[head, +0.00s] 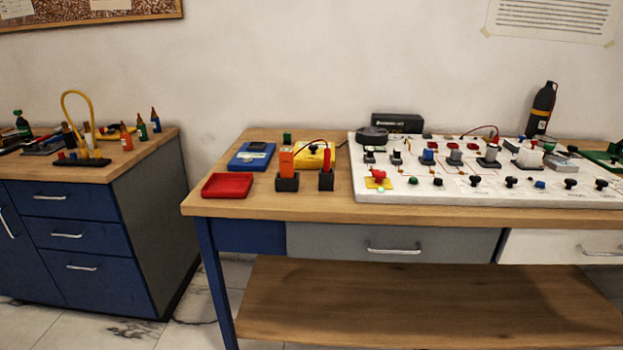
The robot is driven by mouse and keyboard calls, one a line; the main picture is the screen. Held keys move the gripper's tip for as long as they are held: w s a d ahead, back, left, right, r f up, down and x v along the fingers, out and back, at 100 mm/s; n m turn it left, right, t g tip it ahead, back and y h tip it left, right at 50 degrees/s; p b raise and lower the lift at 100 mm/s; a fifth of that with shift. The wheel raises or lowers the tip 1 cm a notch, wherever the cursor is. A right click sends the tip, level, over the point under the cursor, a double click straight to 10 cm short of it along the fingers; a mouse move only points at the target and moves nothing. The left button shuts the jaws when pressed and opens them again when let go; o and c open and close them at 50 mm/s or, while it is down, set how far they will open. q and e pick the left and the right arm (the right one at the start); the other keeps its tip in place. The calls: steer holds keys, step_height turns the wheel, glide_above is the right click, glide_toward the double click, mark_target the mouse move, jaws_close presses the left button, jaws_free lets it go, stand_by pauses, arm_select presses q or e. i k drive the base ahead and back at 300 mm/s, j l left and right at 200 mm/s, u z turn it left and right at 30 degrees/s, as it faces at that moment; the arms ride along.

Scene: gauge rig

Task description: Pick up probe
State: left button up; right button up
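On the wooden workbench (240,210), a slim red piece (327,158) stands upright in a small black holder (326,180). It looks like a probe, and a thin dark lead arches near its top. To its left, an orange block-shaped piece (286,162) stands upright in another black holder (287,182). I cannot tell for sure from this distance which one is the probe. A yellow device (312,161) lies just behind them, partly hidden. Neither of my grippers shows in the head view.
A red tray (228,186) and a blue device (252,156) lie at the left of the bench. A white panel (450,200) with many knobs fills the right. A separate blue-and-grey cabinet (150,220) with bottles stands left, across a floor gap.

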mark_target(327, 153)
steer(key=i+l, duration=0.25)
steer(key=i, duration=0.2)
steer(key=i+l, duration=0.2)
steer(key=i, duration=0.2)
steer(key=i+l, duration=0.25)
steer(key=i, duration=0.2)
steer(key=u, duration=0.05)
